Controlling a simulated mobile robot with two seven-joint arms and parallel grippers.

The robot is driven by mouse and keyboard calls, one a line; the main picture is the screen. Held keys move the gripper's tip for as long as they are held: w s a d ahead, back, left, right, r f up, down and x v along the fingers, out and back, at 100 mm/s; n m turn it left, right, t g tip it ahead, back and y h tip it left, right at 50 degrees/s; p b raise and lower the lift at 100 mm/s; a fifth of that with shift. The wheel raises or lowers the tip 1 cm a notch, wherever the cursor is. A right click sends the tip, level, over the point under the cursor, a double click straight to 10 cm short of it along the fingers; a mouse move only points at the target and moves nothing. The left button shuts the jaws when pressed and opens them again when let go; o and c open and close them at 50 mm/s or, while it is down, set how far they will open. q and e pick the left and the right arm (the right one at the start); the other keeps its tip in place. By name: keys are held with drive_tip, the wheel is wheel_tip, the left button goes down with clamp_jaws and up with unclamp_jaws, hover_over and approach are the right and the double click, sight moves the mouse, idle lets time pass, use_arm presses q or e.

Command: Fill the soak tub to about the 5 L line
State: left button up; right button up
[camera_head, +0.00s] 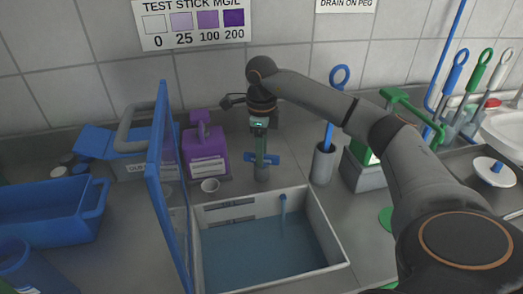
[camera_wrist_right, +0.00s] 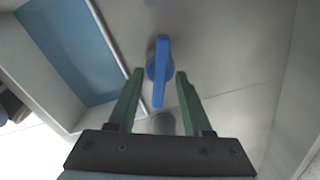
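The soak tub (camera_head: 338,240) is a pale rectangular basin sunk in the counter, holding blue water (camera_head: 265,250) below its rim. A blue tap handle (camera_head: 270,159) is on a grey post behind the tub. My right gripper (camera_head: 261,160) is at this handle. In the right wrist view, its green fingers (camera_wrist_right: 158,90) are apart, with the blue handle (camera_wrist_right: 160,72) between and beyond them. Contact cannot be told. My left gripper is not in view.
A blue-framed panel (camera_head: 160,180) stands upright at the tub's left edge. A grey holder (camera_head: 323,163) with a blue-handled brush is right of the tap. A blue tray (camera_head: 50,215) lies far left.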

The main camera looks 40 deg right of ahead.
clamp_jaws()
idle(0.4)
drive_tip(key=shift+r+n+p, duration=0.15)
drive_tip(key=shift+n+p, duration=0.45)
drive_tip(key=shift+n, duration=1.9)
unclamp_jaws()
